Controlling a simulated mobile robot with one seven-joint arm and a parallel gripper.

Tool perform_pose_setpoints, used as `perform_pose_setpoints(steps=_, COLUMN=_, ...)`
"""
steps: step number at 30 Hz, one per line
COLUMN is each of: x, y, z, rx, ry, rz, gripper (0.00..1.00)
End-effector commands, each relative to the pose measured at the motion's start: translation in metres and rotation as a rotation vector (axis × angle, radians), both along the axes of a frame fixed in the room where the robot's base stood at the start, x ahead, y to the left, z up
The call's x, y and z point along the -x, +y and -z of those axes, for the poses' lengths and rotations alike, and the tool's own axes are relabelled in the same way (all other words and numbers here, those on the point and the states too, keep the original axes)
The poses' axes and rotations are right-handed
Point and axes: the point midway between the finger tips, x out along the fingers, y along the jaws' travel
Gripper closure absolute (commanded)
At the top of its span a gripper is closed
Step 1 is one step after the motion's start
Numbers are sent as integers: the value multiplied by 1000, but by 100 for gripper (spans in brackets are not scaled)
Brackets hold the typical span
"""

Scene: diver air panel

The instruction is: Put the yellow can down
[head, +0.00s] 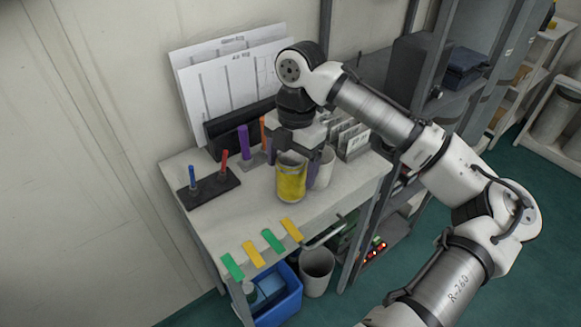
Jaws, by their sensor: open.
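The yellow can (291,182) is upright at the table (222,208), toward its right front, and appears to rest on the tabletop. It is yellow with a pale upper rim. My gripper (297,163) points down over the can, its dark fingers apart at the can's upper part. The fingers hide part of the can's top, and I cannot tell whether either one touches it.
A white cup (323,167) stands close to the can's right. A dark holder (208,187) with red and blue sticks is at left, and a purple stick (244,141) stands behind. Green and yellow tags (272,240) line the front edge. A shelf rack (430,90) stands right.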

Motion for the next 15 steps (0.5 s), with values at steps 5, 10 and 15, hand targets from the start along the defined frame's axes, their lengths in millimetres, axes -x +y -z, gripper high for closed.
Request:
perform_pose_setpoints(steps=5, x=-4, y=-2, z=-36, rx=-4, ry=-2, rz=-1, gripper=20)
perform_pose_setpoints(steps=10, x=-7, y=-6, z=-74, rx=2, ry=-1, rz=0, gripper=20)
perform_pose_setpoints(steps=15, x=-9, y=-8, z=-98, rx=1, ry=0, rz=-1, gripper=20)
